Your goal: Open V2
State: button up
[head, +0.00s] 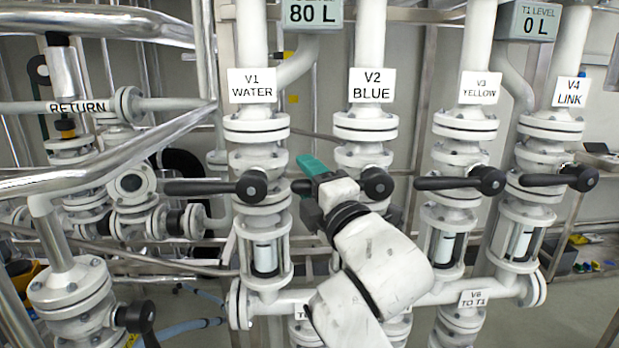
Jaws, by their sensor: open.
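The V2 valve (363,155) is a white flanged pipe valve under the "V2 BLUE" label (372,86). Its black round hub (377,183) shows right of my gripper. The V2 lever lies level, pointing left. Its dark end (301,187) shows left of my gripper, and its middle is hidden behind it. My gripper (312,172) is at this lever, with a green finger above it. The other finger is hidden, and I cannot tell whether the jaws touch the lever. The jaws are open.
The V1 lever (210,187) reaches left from its hub, close left of my gripper. The V3 lever (450,183) and V4 lever (548,179) also point left. Metal rails (110,165) cross the left side. Displays read 80 L (312,12) and 0 L (538,22).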

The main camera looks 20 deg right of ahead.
grip_shut()
dwell(0.4)
